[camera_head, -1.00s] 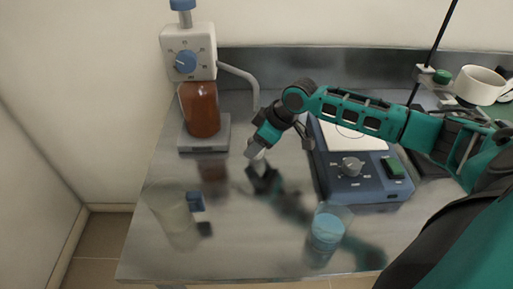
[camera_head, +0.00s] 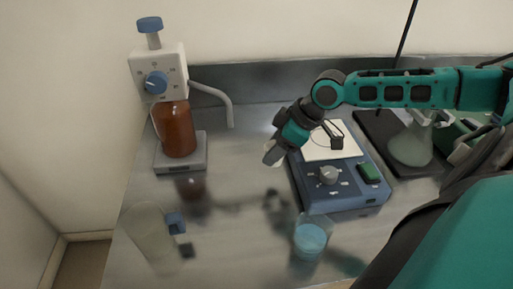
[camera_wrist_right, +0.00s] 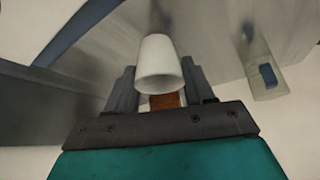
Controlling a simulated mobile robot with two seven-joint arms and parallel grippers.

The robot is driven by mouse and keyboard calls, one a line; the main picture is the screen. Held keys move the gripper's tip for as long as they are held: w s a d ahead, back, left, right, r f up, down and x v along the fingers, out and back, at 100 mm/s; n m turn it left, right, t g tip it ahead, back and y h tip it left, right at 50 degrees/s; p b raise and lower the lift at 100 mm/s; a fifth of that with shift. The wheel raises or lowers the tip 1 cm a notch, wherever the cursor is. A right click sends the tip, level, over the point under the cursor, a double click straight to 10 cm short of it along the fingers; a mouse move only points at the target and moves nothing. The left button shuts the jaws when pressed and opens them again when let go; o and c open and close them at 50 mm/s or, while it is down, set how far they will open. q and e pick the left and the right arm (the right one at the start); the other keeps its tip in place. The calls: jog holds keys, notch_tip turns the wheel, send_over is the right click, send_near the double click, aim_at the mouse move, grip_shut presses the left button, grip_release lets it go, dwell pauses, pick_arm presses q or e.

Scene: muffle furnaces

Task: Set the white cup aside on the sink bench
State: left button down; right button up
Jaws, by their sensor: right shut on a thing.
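The white cup (camera_wrist_right: 158,62) shows in the right wrist view, a small tapered cup between the two fingers of my right gripper (camera_wrist_right: 160,88). The gripper is shut on it. In the head view my right gripper (camera_head: 274,151) hangs above the steel bench (camera_head: 235,180), left of the blue instrument; the cup is too small to make out clearly there. The cup looks held clear of the bench top, though its height is hard to tell. My left gripper is not in view.
A blue instrument (camera_head: 345,192) with a knob stands right of the gripper. A brown bottle (camera_head: 178,130) under a dispenser stands back left. A flask (camera_head: 410,147) stands right. Bench between is clear.

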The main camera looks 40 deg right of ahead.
jog(key=shift+s+d+r, duration=0.5)
jog(key=shift+s, duration=0.2)
jog(key=shift+s+d+r, duration=0.45)
jog(key=shift+s+d, duration=0.05)
jog(key=shift+s, duration=0.2)
